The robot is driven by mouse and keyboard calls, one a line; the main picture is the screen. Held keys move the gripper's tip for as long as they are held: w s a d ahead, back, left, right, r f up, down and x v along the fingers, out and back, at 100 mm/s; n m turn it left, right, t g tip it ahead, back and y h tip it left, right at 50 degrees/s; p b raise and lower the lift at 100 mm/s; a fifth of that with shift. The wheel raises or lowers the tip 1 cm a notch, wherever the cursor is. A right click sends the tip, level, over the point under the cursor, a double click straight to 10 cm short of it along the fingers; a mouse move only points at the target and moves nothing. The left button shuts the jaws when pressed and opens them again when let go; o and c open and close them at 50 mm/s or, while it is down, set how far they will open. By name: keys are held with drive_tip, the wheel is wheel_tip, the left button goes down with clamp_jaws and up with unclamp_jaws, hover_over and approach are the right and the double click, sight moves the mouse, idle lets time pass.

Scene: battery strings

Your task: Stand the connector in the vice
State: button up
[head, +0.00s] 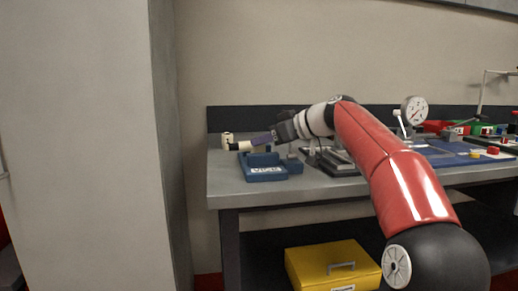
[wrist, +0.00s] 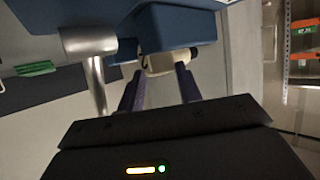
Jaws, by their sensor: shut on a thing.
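The connector (head: 243,146) is a cream piece with a dark band, at the back left of the bench in the head view. My gripper (head: 261,139) reaches it from the right with purple fingers and is shut on it. In the wrist view the connector (wrist: 158,66) sits between my two fingertips (wrist: 160,76), partly hidden by the blue block. The blue vice (head: 266,174), labelled VICE, stands on the bench in front of and below the connector. The vice also fills the top of the wrist view (wrist: 176,27). I cannot tell whether the connector touches it.
A metal bar (wrist: 97,75) hangs close to my fingers in the wrist view. A dial gauge (head: 413,110) and a blue board (head: 452,158) with coloured parts stand to the right on the grey bench (head: 290,192). A yellow box (head: 325,262) is below the bench. A grey pillar (head: 110,140) rises at left.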

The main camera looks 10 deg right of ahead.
drive_tip(key=shift+f, duration=0.15)
drive_tip(key=o, duration=0.9)
drive_tip(key=shift+r, duration=0.2)
drive_tip(key=v, duration=1.2)
drive_tip(key=shift+s+d+f+b, duration=0.1)
drive_tip(key=shift+b, duration=0.25)
